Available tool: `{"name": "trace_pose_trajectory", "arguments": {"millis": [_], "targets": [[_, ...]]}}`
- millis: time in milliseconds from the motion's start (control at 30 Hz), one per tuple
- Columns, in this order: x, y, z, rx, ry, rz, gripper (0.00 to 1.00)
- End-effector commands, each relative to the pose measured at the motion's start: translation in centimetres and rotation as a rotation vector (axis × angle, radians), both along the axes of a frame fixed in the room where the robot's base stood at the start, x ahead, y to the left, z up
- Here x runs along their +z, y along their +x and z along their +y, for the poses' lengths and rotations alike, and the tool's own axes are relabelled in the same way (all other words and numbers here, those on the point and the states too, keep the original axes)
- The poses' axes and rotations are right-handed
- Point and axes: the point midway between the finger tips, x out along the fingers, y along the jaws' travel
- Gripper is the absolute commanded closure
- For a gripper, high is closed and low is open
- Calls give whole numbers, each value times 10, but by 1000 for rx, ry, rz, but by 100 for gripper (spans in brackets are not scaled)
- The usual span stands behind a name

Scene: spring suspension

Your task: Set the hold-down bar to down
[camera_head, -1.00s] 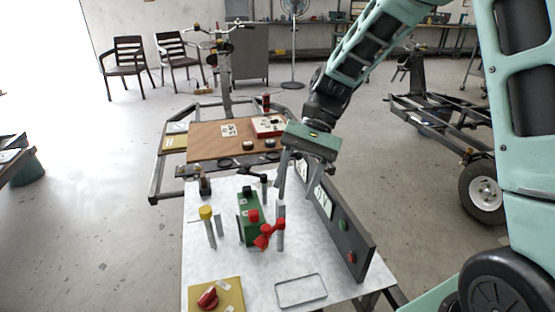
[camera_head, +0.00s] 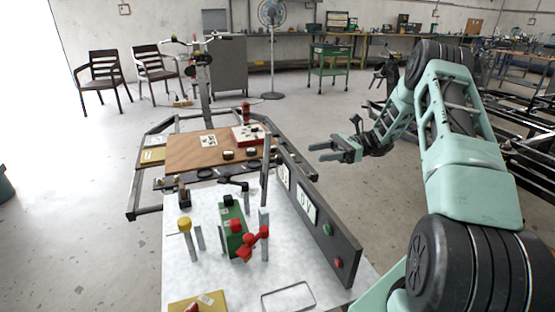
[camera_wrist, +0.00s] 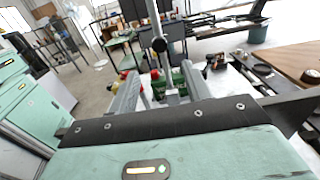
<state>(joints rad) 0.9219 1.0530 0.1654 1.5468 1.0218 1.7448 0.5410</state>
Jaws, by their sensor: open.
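A tall, narrow dark bar (camera_head: 265,183), which looks like the hold-down bar, stands upright beside the panel in the head view. In the wrist view a grey upright bar with a black ball knob (camera_wrist: 159,45) stands ahead of my fingers; I cannot tell for certain that it is the same part. A green block (camera_head: 235,240) with a red top stands on the white table, beside a bent red handle (camera_head: 254,243) on a grey post. My gripper (camera_head: 319,151) is open and empty, in the air right of the panel, apart from the bar.
A long dark panel (camera_head: 335,235) with green and red buttons edges the right of the white table (camera_head: 215,278). A yellow-topped post (camera_head: 185,226) stands left. A wire frame (camera_head: 288,298) lies in front. A brown board (camera_head: 190,155) lies behind. Open floor lies right of the panel.

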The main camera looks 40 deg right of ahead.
Motion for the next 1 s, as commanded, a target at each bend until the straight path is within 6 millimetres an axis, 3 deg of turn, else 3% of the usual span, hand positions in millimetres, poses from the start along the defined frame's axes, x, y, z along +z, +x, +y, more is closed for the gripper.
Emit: {"name": "trace_pose_trajectory", "arguments": {"millis": [500,700,1000], "targets": [[1,29,102,5,-1,1,51],[1,35,123,3,-1,0,51],[0,36,128,2,-1,-1,51]]}}
